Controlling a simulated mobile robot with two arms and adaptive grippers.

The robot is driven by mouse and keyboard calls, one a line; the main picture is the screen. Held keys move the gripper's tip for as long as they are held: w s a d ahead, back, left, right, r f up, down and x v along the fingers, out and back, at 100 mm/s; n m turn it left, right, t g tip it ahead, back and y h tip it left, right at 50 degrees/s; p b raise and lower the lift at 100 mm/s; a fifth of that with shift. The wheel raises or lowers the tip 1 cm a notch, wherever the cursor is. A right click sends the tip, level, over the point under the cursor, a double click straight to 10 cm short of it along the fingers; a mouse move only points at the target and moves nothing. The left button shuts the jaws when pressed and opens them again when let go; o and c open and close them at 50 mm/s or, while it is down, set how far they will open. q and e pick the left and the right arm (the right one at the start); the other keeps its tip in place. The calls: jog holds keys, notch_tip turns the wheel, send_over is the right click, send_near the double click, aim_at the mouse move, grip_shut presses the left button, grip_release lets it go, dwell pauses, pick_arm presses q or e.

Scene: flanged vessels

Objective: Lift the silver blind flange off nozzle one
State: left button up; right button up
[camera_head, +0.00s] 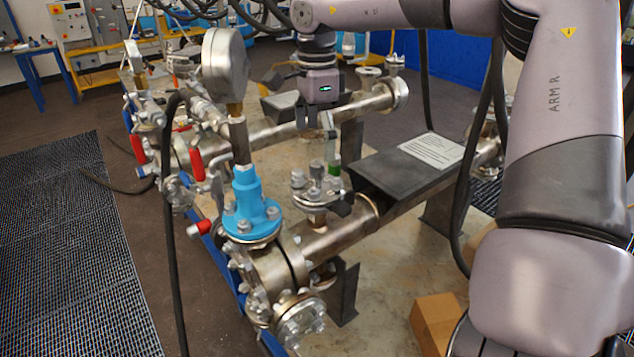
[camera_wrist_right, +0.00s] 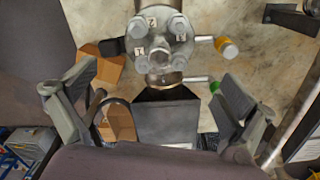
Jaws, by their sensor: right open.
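The silver blind flange (camera_head: 318,190) sits on a short upright nozzle on the near horizontal pipe, right of a blue flanged fitting (camera_head: 245,206). In the right wrist view the round flange (camera_wrist_right: 160,42) is at the top centre, with several bolt heads and small white number tags on it. My right gripper (camera_head: 308,112) hangs above and behind the flange in the head view. In the right wrist view its two fingers (camera_wrist_right: 160,88) are wide apart with nothing between them, and the flange lies beyond them. My left gripper does not show.
A pressure gauge (camera_head: 226,64) and red-handled valves (camera_head: 196,164) stand left of the nozzle. A dark plate with a white label (camera_head: 432,150) lies on the right. A cardboard box (camera_head: 436,322) is at lower right. Rods with a yellow cap (camera_wrist_right: 227,47) and a green cap (camera_wrist_right: 215,87) show beside the flange.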

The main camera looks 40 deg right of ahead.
aim_at(316, 162)
notch_tip(316, 162, down, 4)
jog(key=shift+w+r, duration=0.1)
jog(key=shift+w, duration=0.05)
jog(key=shift+p, duration=0.3)
jog(key=shift+f, duration=0.45)
jog(key=f+p, duration=0.2)
jog(key=f, duration=0.1)
jog(key=shift+s+f, duration=0.2)
jog(key=shift+f, duration=0.6)
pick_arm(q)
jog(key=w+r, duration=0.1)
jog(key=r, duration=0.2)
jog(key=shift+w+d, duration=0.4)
